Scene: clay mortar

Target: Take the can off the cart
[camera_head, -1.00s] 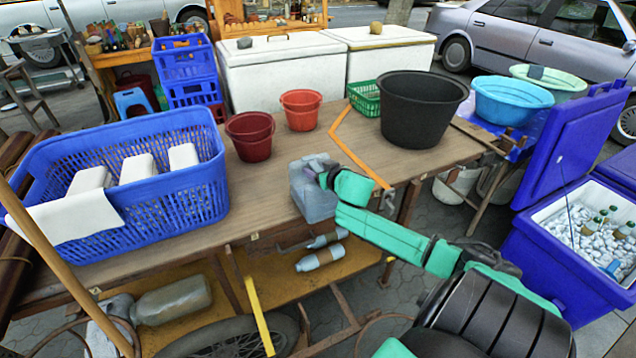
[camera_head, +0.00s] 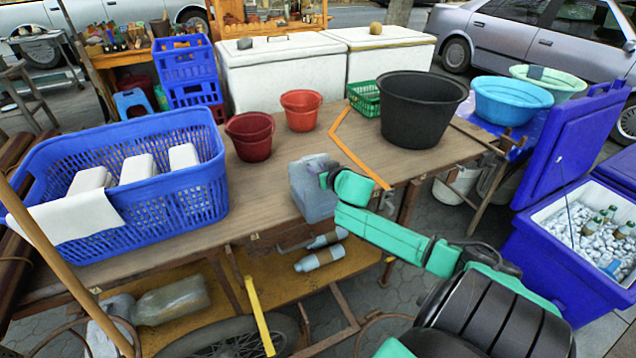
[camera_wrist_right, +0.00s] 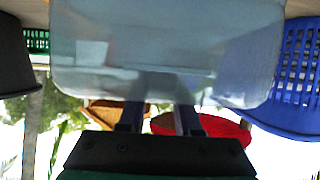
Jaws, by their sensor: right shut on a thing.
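The can is a translucent grey-blue jerrycan (camera_head: 312,196) at the front edge of the wooden cart top (camera_head: 262,200), roughly midway along it. It looks upright. My right gripper (camera_head: 326,176) reaches it from the right and is shut on it near its upper part. In the right wrist view the can (camera_wrist_right: 165,50) fills the upper middle, with the two dark fingers of my right gripper (camera_wrist_right: 158,118) against it. The exact grip point is hidden, and I cannot tell whether the can's base touches the cart top. My left gripper is out of view.
A blue basket (camera_head: 190,190) with white blocks stands left of the can. Two red buckets (camera_head: 250,135) (camera_head: 301,110), a black tub (camera_head: 420,105) and a green basket (camera_head: 365,98) stand behind. An open blue cooler (camera_head: 560,240) is at the right. Bottles lie on the lower shelf (camera_head: 275,270).

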